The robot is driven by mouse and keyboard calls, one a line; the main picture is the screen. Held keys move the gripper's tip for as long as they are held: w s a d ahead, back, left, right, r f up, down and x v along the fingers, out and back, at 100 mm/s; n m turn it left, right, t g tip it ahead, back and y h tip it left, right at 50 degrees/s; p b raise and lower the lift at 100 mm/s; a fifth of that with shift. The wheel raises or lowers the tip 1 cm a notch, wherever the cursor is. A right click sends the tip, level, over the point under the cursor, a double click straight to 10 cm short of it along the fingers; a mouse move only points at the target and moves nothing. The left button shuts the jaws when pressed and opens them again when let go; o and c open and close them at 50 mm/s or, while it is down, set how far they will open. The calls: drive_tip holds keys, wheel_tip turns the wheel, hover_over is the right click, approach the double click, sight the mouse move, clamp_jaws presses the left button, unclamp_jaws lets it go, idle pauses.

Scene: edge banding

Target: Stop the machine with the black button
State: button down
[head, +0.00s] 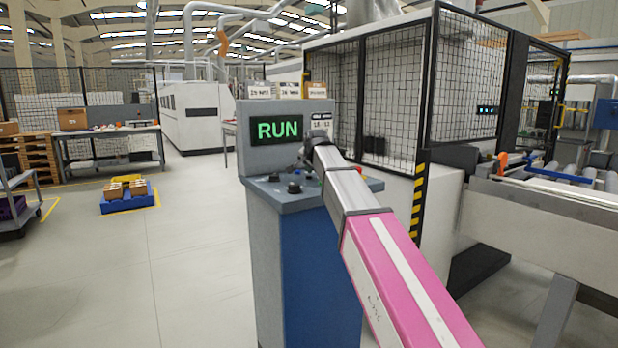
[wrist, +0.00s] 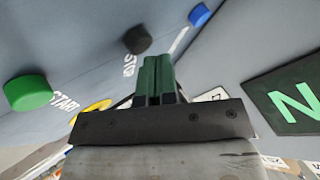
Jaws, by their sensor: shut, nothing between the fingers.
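The black button (wrist: 137,40) is a dark round cap on the grey console panel. In the wrist view it lies between the green button (wrist: 28,93) marked START and a blue button (wrist: 199,15). The console's display (head: 277,130) reads RUN in green.
A yellow part (wrist: 98,107) shows beside my gripper. The console (head: 295,240) stands by the fenced machine (head: 375,100), with a conveyor (head: 540,205) to its right. The floor left of the console is clear up to a blue pallet (head: 128,205).

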drive_tip(key=shift+f, duration=0.45)
idle(0.5)
idle(0.3)
drive_tip(key=shift+r, duration=0.9)
drive_tip(key=shift+r, duration=2.5)
